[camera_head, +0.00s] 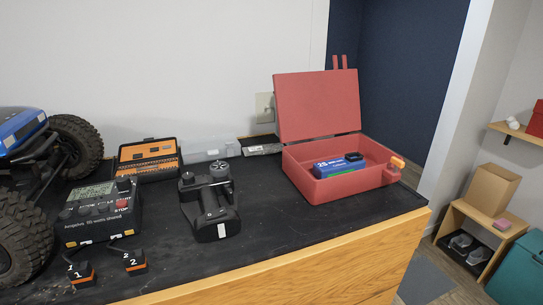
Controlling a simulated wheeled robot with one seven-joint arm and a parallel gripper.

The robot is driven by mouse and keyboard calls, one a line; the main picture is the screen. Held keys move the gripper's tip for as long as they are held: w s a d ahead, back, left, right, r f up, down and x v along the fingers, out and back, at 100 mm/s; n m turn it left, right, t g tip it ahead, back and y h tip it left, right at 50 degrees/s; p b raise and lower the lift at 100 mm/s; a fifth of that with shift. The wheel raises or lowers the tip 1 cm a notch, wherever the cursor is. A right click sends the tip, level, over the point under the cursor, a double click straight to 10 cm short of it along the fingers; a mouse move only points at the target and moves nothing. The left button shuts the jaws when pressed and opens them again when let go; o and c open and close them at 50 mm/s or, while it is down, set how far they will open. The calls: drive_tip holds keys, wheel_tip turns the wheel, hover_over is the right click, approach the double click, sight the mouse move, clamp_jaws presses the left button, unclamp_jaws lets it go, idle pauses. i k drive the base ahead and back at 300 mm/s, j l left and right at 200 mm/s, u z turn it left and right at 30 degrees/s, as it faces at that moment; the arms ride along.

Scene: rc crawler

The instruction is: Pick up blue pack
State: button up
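A blue pack (335,168) with white lettering lies inside an open red box (335,190) on the right part of the dark bench top. A small black item (354,157) shows at the pack's right end; whether it is part of the pack is unclear. The box lid (318,105) stands raised at the back, and the pack is visible from above. The box's front wall hides part of the pack's lower side. My gripper is not in view.
A black handheld device (210,205) stands left of the box. A dark charger (95,210), an orange-and-black tool case (148,160) and an RC crawler (35,165) fill the left. An orange latch (397,162) sticks out at the box's right corner. Bare bench (290,225) lies before the box.

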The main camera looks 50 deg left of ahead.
sight(352, 162)
drive_tip(key=l+u, duration=0.1)
drive_tip(key=u, duration=1)
drive_tip(key=i+l, duration=0.05)
